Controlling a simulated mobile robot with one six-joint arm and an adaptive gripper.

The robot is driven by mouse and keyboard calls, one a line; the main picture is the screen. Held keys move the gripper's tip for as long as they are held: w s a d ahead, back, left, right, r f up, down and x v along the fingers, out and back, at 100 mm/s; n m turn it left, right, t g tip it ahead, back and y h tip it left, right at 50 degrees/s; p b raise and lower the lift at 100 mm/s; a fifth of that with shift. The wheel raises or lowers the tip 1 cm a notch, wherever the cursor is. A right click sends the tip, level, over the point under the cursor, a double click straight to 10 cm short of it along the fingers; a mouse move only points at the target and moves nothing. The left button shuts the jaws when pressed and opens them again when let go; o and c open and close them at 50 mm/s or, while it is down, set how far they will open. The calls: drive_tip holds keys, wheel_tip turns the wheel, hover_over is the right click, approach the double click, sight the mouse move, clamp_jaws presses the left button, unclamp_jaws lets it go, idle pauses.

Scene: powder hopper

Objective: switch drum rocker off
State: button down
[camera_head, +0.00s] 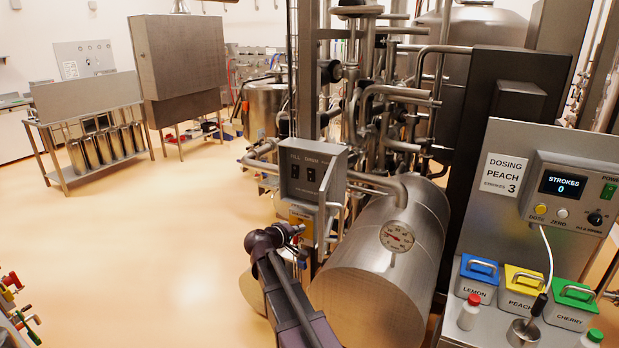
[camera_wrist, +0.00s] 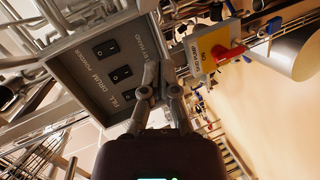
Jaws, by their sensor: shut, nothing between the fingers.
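The grey switch box (camera_head: 313,172) stands on a post in front of the pipework. In the wrist view its panel (camera_wrist: 75,48) is tilted and carries a row of black rockers with labels that seem to read FILL, DRUM and POWDER. The middle one, apparently the drum rocker (camera_wrist: 121,73), shows left of my fingers; its position is too small to tell. My gripper (camera_wrist: 156,80) is shut and empty. Its fingertips overlap the panel's right edge in the picture; I cannot tell whether they touch it. In the head view my gripper (camera_head: 298,230) is below the box.
A yellow plate with a red handle (camera_wrist: 230,52) is right of the panel. A dosing station (camera_head: 490,205) with coloured bins stands at the right.

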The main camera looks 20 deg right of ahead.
sight(311, 173)
drive_tip(key=w+r+n+t+h, duration=0.2)
drive_tip(key=w+r+n+t, duration=0.2)
drive_tip(key=w+r, duration=0.3)
drive_tip(key=shift+w+r+n+t, duration=0.15)
drive_tip(key=shift+w+n+t, duration=0.15)
drive_tip(key=shift+w+t, duration=0.5)
drive_tip(key=shift+w, duration=0.25)
drive_tip(key=p+x, duration=0.1)
drive_tip(key=x, duration=1.1)
drive_tip(key=shift+d+r, duration=0.1)
drive_tip(key=shift+d, duration=0.25)
drive_tip(key=shift+w+d, duration=0.35)
drive_tip(key=shift+d, duration=0.15)
drive_tip(key=shift+d+r, duration=0.1)
